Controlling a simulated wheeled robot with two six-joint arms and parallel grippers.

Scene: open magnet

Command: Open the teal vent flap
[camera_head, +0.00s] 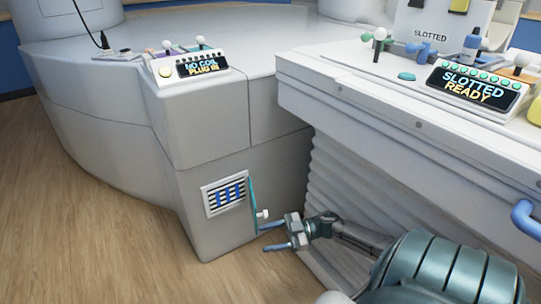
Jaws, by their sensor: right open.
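The teal vent flap (253,203) shows nearly edge-on as a thin upright strip, standing out from the right side of a white vent frame (209,203). The vent opening is uncovered, with dark slats and blue bars (228,195) visible. A small white knob (263,214) sticks out on the right of the flap. My right gripper (270,237) is open, its two blue-grey fingers pointing left just below the knob and close to the flap's lower edge. I cannot tell whether a finger touches the flap. My left gripper is not in view.
The vent sits low on a pale console (210,130), whose top bears a "NO COIL PLUG IN" panel (203,67). A white table (400,95) overhangs on the right, with a "SLOTTED READY" panel (475,88) and small items. Wooden floor (90,220) is clear on the left.

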